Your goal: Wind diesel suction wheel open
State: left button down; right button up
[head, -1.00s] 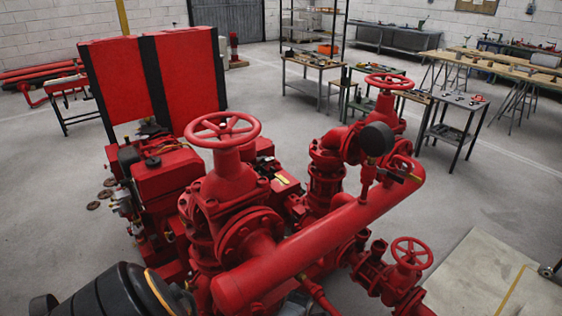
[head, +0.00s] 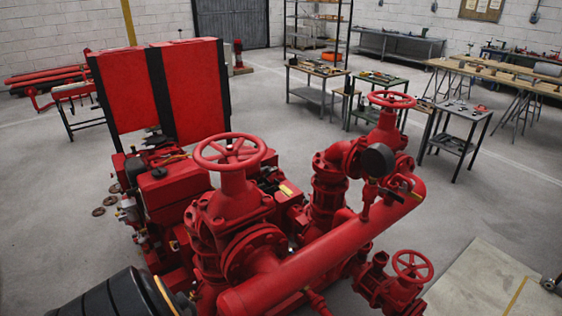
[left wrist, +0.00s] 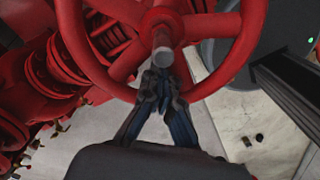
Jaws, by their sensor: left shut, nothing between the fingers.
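In the left wrist view a large red spoked handwheel (left wrist: 248,38) fills the upper part, with a grey stem end (left wrist: 163,50) at its hub. My left gripper (left wrist: 160,84) is shut and empty, its tips just below the hub and in front of the lower rim; contact cannot be told. In the head view the red pumpset carries a big handwheel (head: 230,152) at centre, another handwheel (head: 391,99) behind right, and a small one (head: 412,266) at lower right. Which wheel the wrist view shows cannot be told. My grippers are outside the head view.
A thick red pipe (head: 330,252) crosses the pumpset's front, with a dark gauge (head: 378,160) above it. Red panels (head: 185,92) stand behind. A small table (head: 457,128) and workbenches stand at the back right. Grey floor (head: 480,200) is clear to the right.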

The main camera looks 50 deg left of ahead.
pick_arm(q)
jog(key=shift+w+a, duration=0.25)
jog(key=shift+w, duration=0.15)
jog(key=shift+r, duration=0.15)
notch_tip(320, 180, up, 2)
jog(key=shift+r+p, duration=0.2)
jog(key=shift+p, duration=0.55)
notch_tip(320, 180, up, 6)
jog(key=shift+w+a+f, duration=0.1)
jog(key=shift+w+f, duration=0.05)
jog(key=shift+f, duration=0.1)
